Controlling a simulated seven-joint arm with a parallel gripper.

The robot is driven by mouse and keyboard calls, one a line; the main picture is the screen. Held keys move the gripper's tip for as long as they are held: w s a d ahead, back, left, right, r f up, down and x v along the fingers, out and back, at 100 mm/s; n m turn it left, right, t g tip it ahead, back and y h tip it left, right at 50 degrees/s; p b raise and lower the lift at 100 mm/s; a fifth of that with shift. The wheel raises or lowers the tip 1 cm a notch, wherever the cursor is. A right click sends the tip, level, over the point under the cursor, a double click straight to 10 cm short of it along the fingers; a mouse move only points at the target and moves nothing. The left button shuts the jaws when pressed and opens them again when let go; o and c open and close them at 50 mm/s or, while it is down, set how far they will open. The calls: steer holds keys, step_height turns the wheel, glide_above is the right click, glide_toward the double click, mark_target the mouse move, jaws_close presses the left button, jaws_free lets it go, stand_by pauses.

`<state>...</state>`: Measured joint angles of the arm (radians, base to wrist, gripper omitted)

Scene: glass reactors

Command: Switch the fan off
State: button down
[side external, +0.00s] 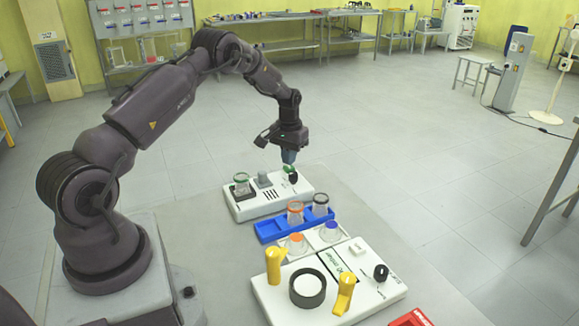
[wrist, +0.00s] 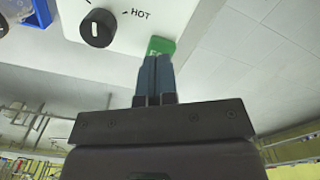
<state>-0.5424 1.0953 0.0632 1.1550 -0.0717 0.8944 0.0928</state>
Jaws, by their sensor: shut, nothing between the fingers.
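A white device (side external: 240,207) stands on the bench, with dark slots and a grey block (side external: 264,180) on top. At its right end is a green switch (side external: 289,168), with a black knob (side external: 293,178) beside it. In the wrist view the green switch (wrist: 161,45) carries partly hidden lettering starting with "F". The black knob (wrist: 96,29) sits left of it, near the word HOT. My gripper (side external: 288,159) points down over the switch. Its blue-grey fingers (wrist: 155,60) are shut and empty, with tips at the switch's edge; I cannot tell whether they touch.
A green-rimmed vessel (side external: 241,177) stands at the device's left end. In front is a blue rack (side external: 268,231) with glass vessels. Nearer is a white unit (side external: 375,298) with yellow handles (side external: 273,265) and a black ring (side external: 307,288). A red tray (side external: 412,318) is at the bottom right.

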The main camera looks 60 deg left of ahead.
steer(key=shift+f, duration=0.9)
steer(key=shift+r, duration=3.55)
